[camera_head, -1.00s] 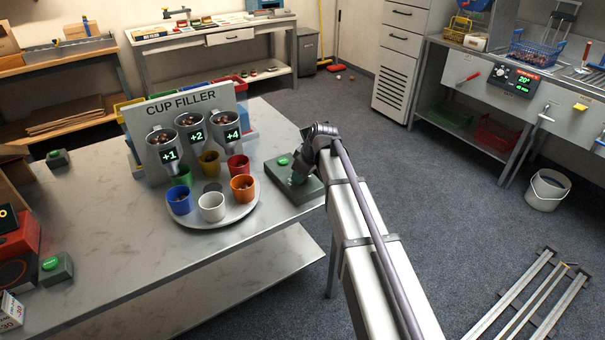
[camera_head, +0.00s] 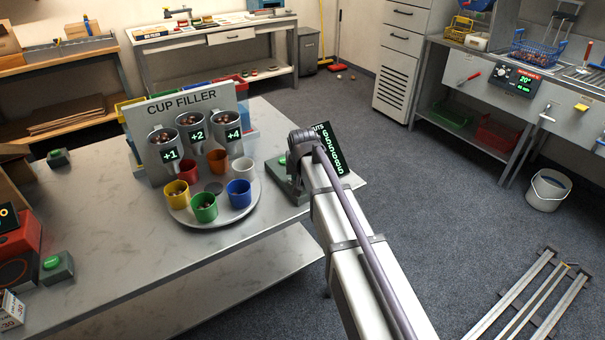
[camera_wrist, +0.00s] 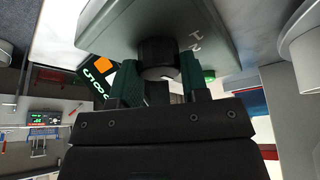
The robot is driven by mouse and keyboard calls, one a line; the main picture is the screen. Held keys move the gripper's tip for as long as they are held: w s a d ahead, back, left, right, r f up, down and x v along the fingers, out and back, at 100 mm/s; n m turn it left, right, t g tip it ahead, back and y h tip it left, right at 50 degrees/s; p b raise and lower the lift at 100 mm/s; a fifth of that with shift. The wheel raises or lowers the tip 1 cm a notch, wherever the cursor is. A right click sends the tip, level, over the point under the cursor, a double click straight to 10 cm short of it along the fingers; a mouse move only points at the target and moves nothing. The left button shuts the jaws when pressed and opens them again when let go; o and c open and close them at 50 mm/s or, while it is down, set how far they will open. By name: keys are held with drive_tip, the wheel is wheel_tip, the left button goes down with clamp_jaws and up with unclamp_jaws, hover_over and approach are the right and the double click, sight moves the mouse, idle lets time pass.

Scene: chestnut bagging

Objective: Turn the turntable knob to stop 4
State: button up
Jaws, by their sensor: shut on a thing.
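In the wrist view my gripper (camera_wrist: 158,78) is shut on a dark round knob (camera_wrist: 158,52), with a green finger on each side of it. The knob sits on a grey-green control box (camera_wrist: 215,30), which also shows in the head view (camera_head: 284,188), partly hidden by my arm. A dark display (camera_head: 332,150) with green characters stands by the box; I cannot read a stop number. The round turntable (camera_head: 225,215) carries yellow (camera_head: 177,197), green (camera_head: 203,210), blue (camera_head: 239,194), white (camera_head: 243,168), orange (camera_head: 217,159) and red (camera_head: 188,170) cups. Green is in front.
The cup filler (camera_head: 190,103) stands behind the turntable, with hoppers marked +1, +2 and +4 over the rear cups. Green-button boxes (camera_head: 57,266) stand on the left of the table. The table (camera_head: 110,220) is bare left of the turntable.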

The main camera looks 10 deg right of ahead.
drive_tip(key=shift+m+h, duration=0.5)
drive_tip(key=shift+m, duration=0.8)
drive_tip(key=shift+g, duration=0.3)
drive_tip(key=o, duration=0.9)
drive_tip(key=shift+r, duration=0.1)
drive_tip(key=p+v, duration=1)
drive_tip(key=shift+s+a+r, duration=0.15)
drive_tip(key=shift+r, duration=0.05)
